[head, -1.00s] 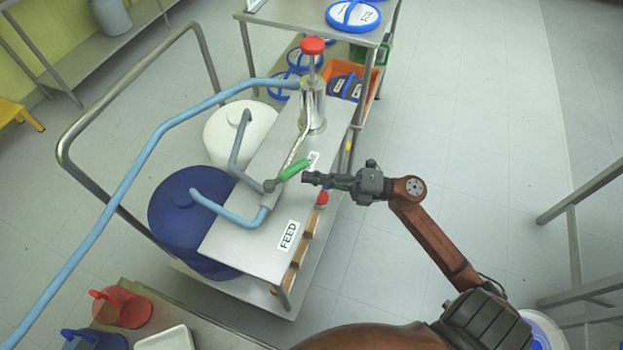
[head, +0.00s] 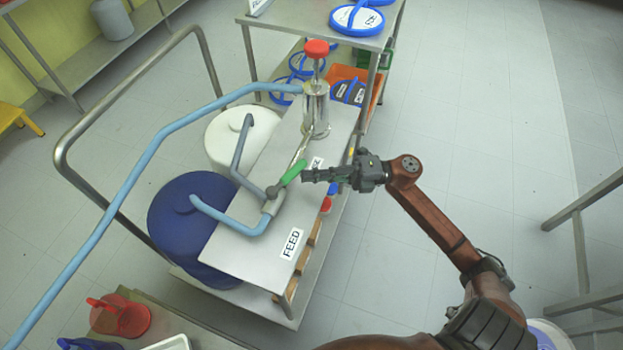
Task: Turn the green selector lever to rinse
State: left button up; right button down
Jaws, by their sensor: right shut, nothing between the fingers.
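The green selector lever (head: 293,172) sits on a valve on top of the steel cart (head: 245,249). It points up and to the right from its pivot (head: 273,191). A FEED label (head: 291,243) is on the near end of the cart top. A second label (head: 316,163), partly hidden behind my gripper, is beyond the lever. My right gripper (head: 304,176) is shut and empty. Its fingertips are just right of the lever's green tip; I cannot tell whether they touch it. My left gripper is out of view.
A steel pump with a red knob (head: 316,49) stands at the far end of the cart. A bent rail (head: 75,125) is at the left.

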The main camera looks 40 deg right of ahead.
aim_at(304, 168)
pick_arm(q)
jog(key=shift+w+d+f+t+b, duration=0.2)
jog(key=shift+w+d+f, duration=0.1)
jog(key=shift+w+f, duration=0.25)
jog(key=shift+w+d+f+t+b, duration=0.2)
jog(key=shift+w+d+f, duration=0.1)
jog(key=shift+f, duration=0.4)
pick_arm(e)
jog(key=shift+w+d+f+n+g+y, duration=0.1)
jog(key=shift+w+f+n+g+y, duration=0.1)
jog(key=shift+w+n+g+y, duration=0.55)
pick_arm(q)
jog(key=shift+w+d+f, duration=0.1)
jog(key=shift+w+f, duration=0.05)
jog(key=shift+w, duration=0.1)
pick_arm(e)
jog(key=shift+w+g, duration=0.25)
jog(key=shift+g, duration=0.3)
jog(key=shift+w+r, duration=0.1)
jog(key=shift+w, duration=0.45)
